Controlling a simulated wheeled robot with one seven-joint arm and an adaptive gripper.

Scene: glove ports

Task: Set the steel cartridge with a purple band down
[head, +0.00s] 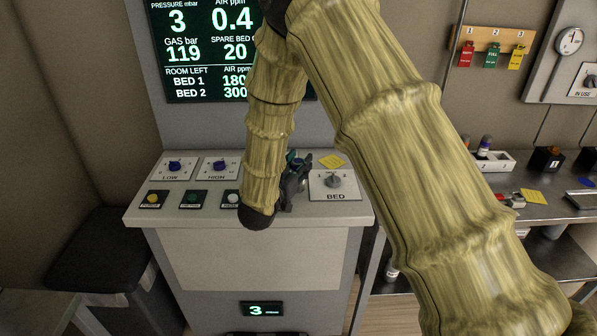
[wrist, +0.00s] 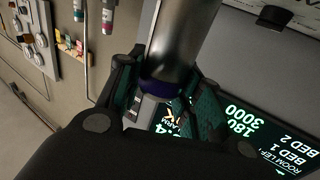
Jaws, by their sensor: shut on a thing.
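My gripper (wrist: 165,100) is shut on the steel cartridge with a purple band (wrist: 185,40). In the wrist view the cartridge is a grey metal cylinder, and its dark purple band lies between the fingers. In the head view my gripper (head: 293,180) is over the right part of the console top, just left of the BED switch plate (head: 335,185). My arm and gripper hide the cartridge there. I cannot tell whether the cartridge touches anything.
The grey console (head: 255,262) carries LOW (head: 172,168) and HIGH (head: 218,168) knobs, several push buttons and a yellow note (head: 333,161). A display (head: 205,50) stands behind. At right, a steel bench (head: 545,212) holds a white rack (head: 493,161), black blocks and yellow notes.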

